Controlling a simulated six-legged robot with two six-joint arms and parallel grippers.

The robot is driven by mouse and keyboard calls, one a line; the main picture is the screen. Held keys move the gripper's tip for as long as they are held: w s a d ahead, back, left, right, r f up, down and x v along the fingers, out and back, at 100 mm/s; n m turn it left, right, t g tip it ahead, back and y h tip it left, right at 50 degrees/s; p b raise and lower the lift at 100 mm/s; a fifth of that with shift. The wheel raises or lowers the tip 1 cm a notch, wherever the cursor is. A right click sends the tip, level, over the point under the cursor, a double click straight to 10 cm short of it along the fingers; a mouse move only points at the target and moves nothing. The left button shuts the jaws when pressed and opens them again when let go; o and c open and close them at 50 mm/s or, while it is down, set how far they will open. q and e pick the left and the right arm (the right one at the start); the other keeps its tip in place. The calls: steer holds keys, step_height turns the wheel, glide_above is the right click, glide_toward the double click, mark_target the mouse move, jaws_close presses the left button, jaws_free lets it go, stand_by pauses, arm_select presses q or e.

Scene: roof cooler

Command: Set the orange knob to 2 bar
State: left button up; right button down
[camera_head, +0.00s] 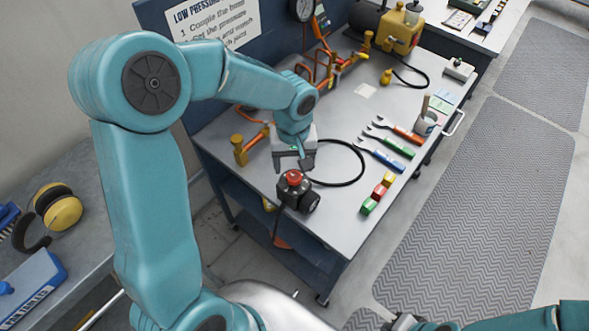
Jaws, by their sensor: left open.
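My left gripper (294,161) is open and points down over the front left of the grey workbench (330,215). It is just behind a black device with a red top (293,178), and I cannot tell whether it touches it. I cannot make out for sure which part is the orange knob. A round pressure gauge (302,9) is on the blue back panel, with small orange parts (320,27) beside it. The gauge reading is too small to tell. My right gripper is out of the picture; only part of that arm shows at the bottom right.
Orange pipework with yellow fittings (335,68) stands along the panel. A yellow pump (401,32) stands at the back. A mat (480,190) covers floor at right.

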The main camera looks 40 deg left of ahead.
mark_target(294, 176)
arm_select(q)
step_height(294, 176, down, 4)
steer(key=shift+s+f, duration=0.1)
steer(key=shift+f, duration=0.05)
steer(key=shift+w+d+f, duration=0.1)
steer(key=shift+w+f, duration=0.05)
steer(key=shift+w, duration=0.05)
steer(key=shift+s, duration=0.1)
steer(key=c, duration=1.1)
steer(key=shift+o, duration=0.2)
steer(key=shift+m, duration=0.3)
